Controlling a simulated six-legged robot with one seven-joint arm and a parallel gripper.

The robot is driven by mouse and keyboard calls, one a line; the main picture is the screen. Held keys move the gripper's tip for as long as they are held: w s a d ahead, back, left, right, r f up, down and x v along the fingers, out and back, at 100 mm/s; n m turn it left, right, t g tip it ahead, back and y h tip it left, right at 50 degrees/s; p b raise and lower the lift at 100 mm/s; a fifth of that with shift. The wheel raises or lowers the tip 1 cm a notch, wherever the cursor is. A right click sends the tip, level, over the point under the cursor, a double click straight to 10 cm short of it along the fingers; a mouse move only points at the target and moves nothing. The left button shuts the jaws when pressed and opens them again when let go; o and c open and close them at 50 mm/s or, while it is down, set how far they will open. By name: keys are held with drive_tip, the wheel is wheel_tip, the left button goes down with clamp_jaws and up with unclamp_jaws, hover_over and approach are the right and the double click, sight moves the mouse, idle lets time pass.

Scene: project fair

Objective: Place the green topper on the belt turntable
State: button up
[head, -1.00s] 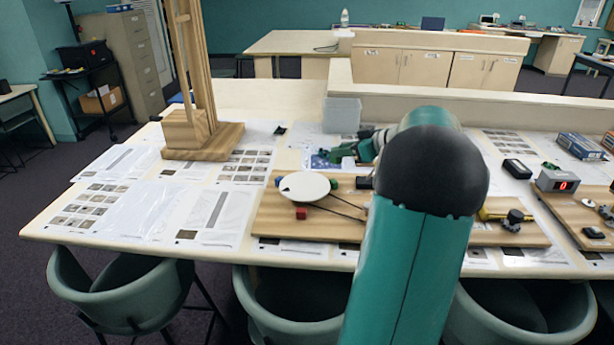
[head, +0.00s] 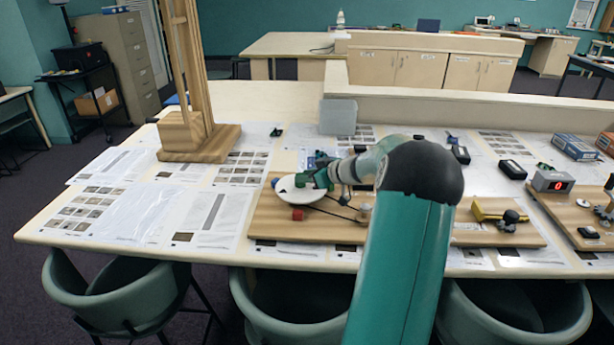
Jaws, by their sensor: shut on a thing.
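The belt turntable is a round white disc (head: 288,192) on a wooden board (head: 268,222), with a dark belt running right. My gripper (head: 305,181) is over the right part of the disc, shut on the green topper (head: 301,182). The topper is small and blends with the green gripper. It is at or just above the disc; I cannot tell whether they touch. My gripper hides the disc's right rear edge.
A wooden stand (head: 197,145) rises at the left. Papers lie at the left.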

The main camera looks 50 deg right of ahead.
drive_tip(key=shift+f, duration=0.15)
drive_tip(key=o, duration=1)
drive_tip(key=shift+c, duration=0.2)
